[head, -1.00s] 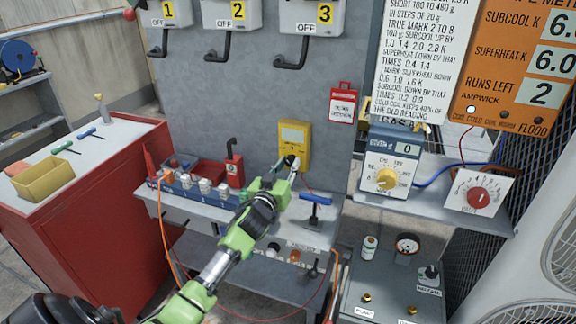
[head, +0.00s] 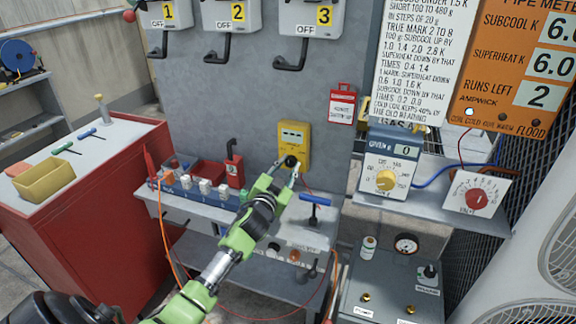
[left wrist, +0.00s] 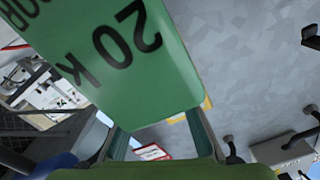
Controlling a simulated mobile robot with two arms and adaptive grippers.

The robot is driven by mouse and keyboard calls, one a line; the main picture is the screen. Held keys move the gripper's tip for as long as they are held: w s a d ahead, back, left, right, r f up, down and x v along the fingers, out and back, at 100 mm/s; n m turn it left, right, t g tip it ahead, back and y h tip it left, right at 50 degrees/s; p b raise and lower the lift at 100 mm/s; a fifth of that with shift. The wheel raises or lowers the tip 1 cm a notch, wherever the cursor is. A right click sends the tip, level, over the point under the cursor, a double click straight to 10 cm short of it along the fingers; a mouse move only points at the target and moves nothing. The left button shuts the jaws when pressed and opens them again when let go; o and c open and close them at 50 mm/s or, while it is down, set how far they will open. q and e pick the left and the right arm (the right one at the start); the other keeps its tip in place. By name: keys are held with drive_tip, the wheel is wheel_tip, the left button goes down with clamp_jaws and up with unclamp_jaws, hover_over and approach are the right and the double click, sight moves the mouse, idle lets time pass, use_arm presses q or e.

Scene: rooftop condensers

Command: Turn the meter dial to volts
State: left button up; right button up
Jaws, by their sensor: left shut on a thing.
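The yellow meter (head: 293,136) stands upright against the grey panel in the head view, above the back of the bench. Its black dial (head: 291,160) is low on the front face. My left gripper (head: 287,166) is at the dial from below and in front, shut on it with a finger on either side. The dial's markings and pointer are too small to read. In the left wrist view, the fingers of my left gripper (left wrist: 160,142) show, and a sliver of yellow (left wrist: 190,111) appears beyond them; the dial is hidden there. My right gripper is out of view.
The bench shelf (head: 262,205) holds a red box (head: 234,170), several small white blocks and a blue T-handle (head: 316,200). To the right are a box with a yellow knob (head: 386,180) and a red dial (head: 477,198). A red tag (head: 342,103) hangs near the meter.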

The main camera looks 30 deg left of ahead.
use_arm(q)
drive_tip(key=shift+m, duration=1.1)
drive_tip(key=o, duration=1.1)
drive_tip(key=shift+o, duration=0.2)
drive_tip(key=v, duration=1.2)
drive_tip(key=shift+f, duration=0.1)
